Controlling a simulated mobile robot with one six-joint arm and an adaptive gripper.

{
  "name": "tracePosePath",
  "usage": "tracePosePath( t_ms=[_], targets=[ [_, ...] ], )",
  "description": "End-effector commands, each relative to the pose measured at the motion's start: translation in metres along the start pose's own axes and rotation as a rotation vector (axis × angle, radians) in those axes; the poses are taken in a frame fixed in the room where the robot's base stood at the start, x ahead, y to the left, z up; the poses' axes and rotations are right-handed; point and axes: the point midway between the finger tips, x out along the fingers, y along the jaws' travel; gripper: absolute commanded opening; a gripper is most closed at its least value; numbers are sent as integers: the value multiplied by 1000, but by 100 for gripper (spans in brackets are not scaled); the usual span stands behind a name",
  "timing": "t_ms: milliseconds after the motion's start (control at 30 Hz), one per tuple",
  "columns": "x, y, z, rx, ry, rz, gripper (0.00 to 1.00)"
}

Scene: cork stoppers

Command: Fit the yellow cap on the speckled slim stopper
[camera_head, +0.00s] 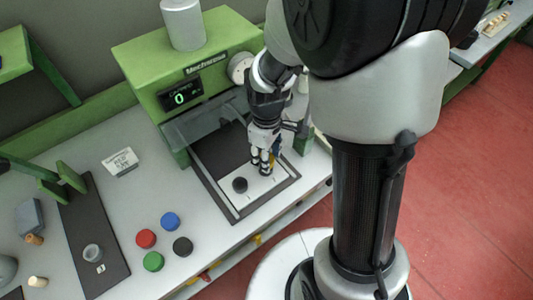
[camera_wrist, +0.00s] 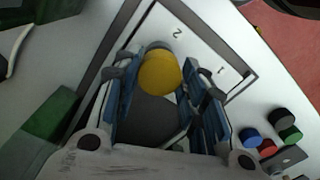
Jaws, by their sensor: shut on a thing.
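The yellow cap (camera_wrist: 160,72) is between the two fingers of my gripper (camera_wrist: 163,80) in the wrist view. My gripper is shut on it. A grey rounded edge (camera_wrist: 158,45) shows just behind the cap; I cannot tell what it belongs to. In the head view my gripper (camera_head: 266,166) is low over the white plate (camera_head: 265,190) of the green machine, and the cap is mostly hidden by the fingers. I cannot pick out the speckled slim stopper for certain. A brownish stopper (camera_head: 34,239) and a pale stopper (camera_head: 38,282) lie at the far left.
A black round piece (camera_head: 240,184) sits on the plate beside my gripper. Blue (camera_head: 170,221), red (camera_head: 146,238), green (camera_head: 153,261) and black (camera_head: 183,247) caps stand on the bench. The green machine (camera_head: 190,50) stands behind.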

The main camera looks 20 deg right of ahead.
Motion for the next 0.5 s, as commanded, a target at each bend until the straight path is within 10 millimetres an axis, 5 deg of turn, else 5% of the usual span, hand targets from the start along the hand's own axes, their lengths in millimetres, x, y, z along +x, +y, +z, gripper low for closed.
tracePosePath(
  t_ms=[500],
  targets=[
    [8, 0, 0, 0, 0, 0, 28]
  ],
)
